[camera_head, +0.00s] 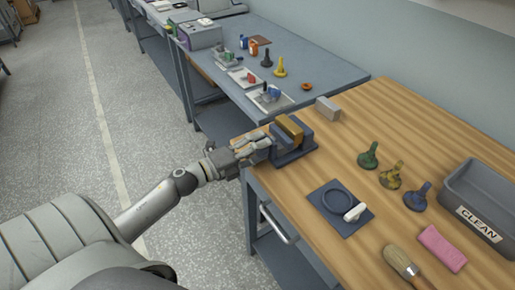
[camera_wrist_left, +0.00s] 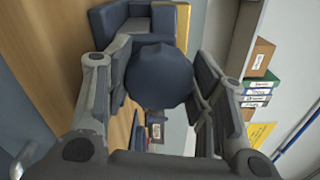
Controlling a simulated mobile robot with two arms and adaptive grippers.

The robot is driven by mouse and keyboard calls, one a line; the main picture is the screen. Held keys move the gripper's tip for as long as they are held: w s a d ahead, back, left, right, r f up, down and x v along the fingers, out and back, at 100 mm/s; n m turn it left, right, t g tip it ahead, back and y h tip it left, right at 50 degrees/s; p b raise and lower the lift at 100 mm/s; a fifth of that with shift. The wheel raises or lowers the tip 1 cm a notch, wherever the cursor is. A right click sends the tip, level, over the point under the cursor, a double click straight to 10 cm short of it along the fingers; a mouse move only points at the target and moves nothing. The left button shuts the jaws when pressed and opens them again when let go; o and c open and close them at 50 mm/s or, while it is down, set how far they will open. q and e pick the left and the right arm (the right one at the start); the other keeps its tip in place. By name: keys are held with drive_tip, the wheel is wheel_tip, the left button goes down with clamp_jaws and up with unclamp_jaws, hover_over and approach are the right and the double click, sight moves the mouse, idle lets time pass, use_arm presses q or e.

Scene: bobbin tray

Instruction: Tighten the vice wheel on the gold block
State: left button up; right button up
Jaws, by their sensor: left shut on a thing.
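The blue-grey vice (camera_head: 291,156) stands at the near left corner of the wooden bench, with the gold block (camera_head: 289,126) between its jaws. The gold block also shows behind the wheel in the left wrist view (camera_wrist_left: 184,25). The dark round vice wheel (camera_wrist_left: 159,76) faces the wrist camera. My left gripper (camera_head: 262,143) is at the vice's left side, its fingers on either side of the wheel and shut on it. In the head view the gripper mostly hides the wheel. My right gripper is not in view.
A grey block (camera_head: 327,108) lies behind the vice. A dark mat (camera_head: 340,225) with a ring and white item lies in front. Green, yellow and blue bobbin-like pieces, a CLEAN tray (camera_head: 462,178), a pink block (camera_head: 441,248) and a brush (camera_head: 403,262) are to the right.

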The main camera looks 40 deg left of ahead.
use_arm(q)
drive_tip(key=shift+f, duration=0.1)
idle(0.4)
drive_tip(key=o, duration=1)
